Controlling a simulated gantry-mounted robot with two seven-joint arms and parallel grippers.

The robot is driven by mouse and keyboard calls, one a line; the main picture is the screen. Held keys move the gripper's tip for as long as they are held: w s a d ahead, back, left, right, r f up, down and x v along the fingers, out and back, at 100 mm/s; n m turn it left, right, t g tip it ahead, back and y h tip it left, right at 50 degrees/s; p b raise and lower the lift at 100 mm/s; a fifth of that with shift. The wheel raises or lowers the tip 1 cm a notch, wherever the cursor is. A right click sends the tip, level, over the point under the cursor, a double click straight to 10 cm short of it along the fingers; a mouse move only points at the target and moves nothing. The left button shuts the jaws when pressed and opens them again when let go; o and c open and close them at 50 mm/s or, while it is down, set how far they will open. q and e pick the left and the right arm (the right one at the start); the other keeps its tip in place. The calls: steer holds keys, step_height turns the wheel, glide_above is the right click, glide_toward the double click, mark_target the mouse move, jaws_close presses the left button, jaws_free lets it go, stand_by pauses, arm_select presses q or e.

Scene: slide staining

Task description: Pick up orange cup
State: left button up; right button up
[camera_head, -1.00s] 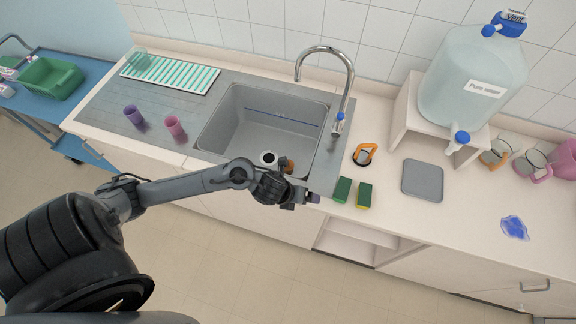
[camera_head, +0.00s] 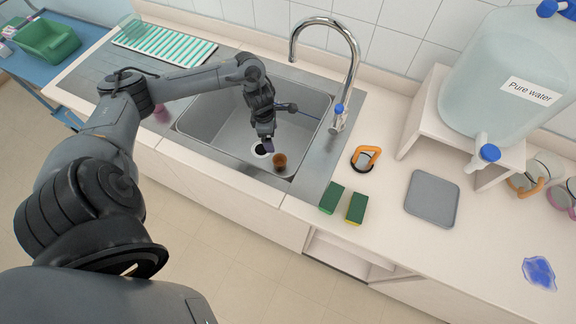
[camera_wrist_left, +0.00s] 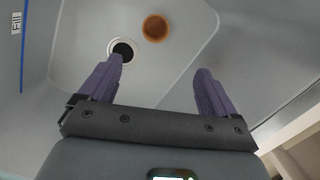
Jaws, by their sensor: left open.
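The orange cup (camera_head: 279,160) stands in the sink beside the dark drain, near the front wall of the basin. It also shows in the left wrist view (camera_wrist_left: 156,28), seen from above, ahead of the fingers and apart from them. My left gripper (camera_head: 267,146) is over the sink, just left of the cup in the head view. In the left wrist view its two purple fingers (camera_wrist_left: 158,85) are spread wide with nothing between them. My right gripper is in neither view.
The sink (camera_head: 215,122) has walls around the cup, and a curved faucet (camera_head: 354,75) rises behind it. Two green sponges (camera_head: 357,208), an orange-handled item (camera_head: 365,158) and a grey tray (camera_head: 432,199) lie on the counter to the right. A striped rack (camera_head: 165,43) lies at the back left.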

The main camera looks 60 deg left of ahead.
arm_select(q)
step_height(320, 180, down, 10)
steer(key=w+b, duration=0.1)
steer(key=b, duration=0.9)
glide_above(280, 162)
steer(key=s+d, duration=0.2)
steer(key=f, duration=0.6)
steer(key=shift+w+a, duration=0.1)
steer(key=shift+a, duration=0.15)
steer(key=shift+w+d+f+b, duration=0.1)
steer(key=shift+w+f+b, duration=0.05)
steer(key=shift+f, duration=0.75)
steer(key=shift+w+a+f+b, duration=0.1)
steer(key=shift+w+f+b, duration=0.1)
steer(key=shift+f, duration=0.7)
steer(key=shift+w+d+f+b, duration=0.1)
steer(key=shift+f+b, duration=0.05)
steer(key=shift+f, duration=0.75)
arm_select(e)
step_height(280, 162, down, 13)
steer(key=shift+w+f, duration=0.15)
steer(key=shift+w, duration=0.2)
arm_select(q)
steer(key=c, duration=1.1)
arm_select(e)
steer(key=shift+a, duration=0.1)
